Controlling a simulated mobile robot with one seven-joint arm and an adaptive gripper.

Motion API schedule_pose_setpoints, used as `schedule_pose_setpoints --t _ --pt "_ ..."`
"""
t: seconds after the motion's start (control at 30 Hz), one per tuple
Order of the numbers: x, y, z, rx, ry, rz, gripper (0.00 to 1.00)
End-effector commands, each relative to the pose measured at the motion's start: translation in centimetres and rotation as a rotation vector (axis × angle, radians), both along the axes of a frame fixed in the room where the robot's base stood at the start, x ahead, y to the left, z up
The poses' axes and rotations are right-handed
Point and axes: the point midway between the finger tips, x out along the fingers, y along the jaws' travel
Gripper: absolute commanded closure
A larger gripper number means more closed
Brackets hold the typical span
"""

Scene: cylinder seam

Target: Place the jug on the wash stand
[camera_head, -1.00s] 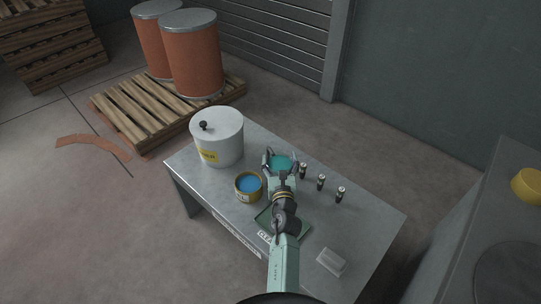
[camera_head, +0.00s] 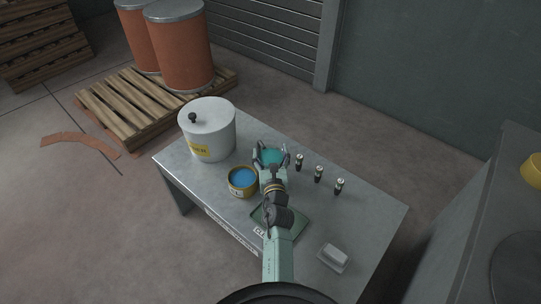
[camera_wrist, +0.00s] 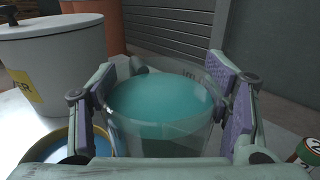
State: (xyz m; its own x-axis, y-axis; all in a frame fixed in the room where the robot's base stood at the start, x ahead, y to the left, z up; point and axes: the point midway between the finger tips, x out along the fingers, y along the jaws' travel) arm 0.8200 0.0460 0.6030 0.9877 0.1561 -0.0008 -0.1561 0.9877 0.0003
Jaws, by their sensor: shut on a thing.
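The jug (camera_head: 271,157) is a clear vessel holding teal liquid, and it also shows large and upright in the wrist view (camera_wrist: 165,112). My gripper (camera_head: 271,154) is shut around it, with pads on its left and right sides in the wrist view (camera_wrist: 166,105). The jug is over the far part of the grey metal table (camera_head: 375,218); I cannot tell whether its base touches the tabletop. A green tray (camera_head: 294,226) with a partly hidden label lies under my arm. I cannot tell for sure which surface is the wash stand.
A lidded white pot (camera_head: 207,135) and a can of blue paint (camera_head: 242,181) stand left of the jug. Several small dark bottles (camera_head: 318,174) stand to its right. A small pale block (camera_head: 334,256) lies near the front. A grey bench (camera_head: 500,205) with a yellow bowl (camera_head: 534,171) is at right.

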Motion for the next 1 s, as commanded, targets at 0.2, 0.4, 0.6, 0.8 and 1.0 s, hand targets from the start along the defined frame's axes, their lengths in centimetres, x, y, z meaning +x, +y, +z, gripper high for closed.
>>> schedule_pose_setpoints --t 0.2,0.4,0.6,0.8,1.0 --pt "0.01 -0.02 -0.28 0.000 0.000 0.000 0.30" --pt "0.00 -0.02 -0.21 0.000 0.000 0.000 0.16" --pt "0.00 -0.01 -0.20 0.000 0.000 0.000 0.10" --pt "0.00 -0.01 -0.11 0.000 0.000 0.000 0.10" --pt "-0.08 -0.03 0.06 0.000 0.001 0.000 0.10"
